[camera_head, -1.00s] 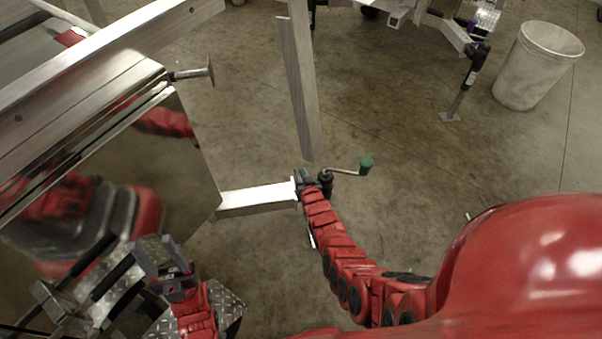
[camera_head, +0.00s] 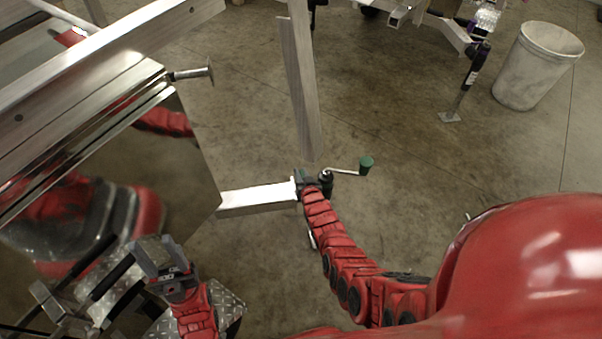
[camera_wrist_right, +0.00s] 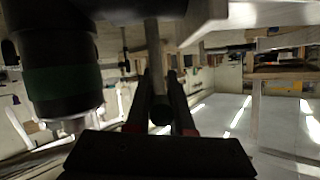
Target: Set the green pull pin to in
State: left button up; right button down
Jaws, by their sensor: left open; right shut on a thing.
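My right gripper (camera_head: 308,187) is at the end of the silver trailer tongue (camera_head: 258,197), next to the dark jack (camera_head: 326,180). In the right wrist view, its two dark fingers (camera_wrist_right: 160,108) are closed around the end of a thin rod, which I take to be the pull pin (camera_wrist_right: 157,75). The rod looks dark greenish-grey there, and its far end is hidden. In the head view my gripper mostly covers the pin. The jack's body with a green band (camera_wrist_right: 62,80) stands left of the fingers. My left gripper (camera_head: 160,258) is open and empty at lower left.
A crank with a green knob (camera_head: 366,165) sticks out right of the jack. A shiny trailer panel (camera_head: 150,165) fills the left. A white bucket (camera_head: 525,75) is at upper right. The floor between is clear.

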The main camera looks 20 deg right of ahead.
notch_tip(320, 180, down, 4)
jog(key=b, duration=0.4)
jog(key=shift+f, duration=0.1)
jog(key=shift+s, duration=0.1)
jog(key=c, duration=0.8)
grip_release()
jog(key=shift+r, duration=0.2)
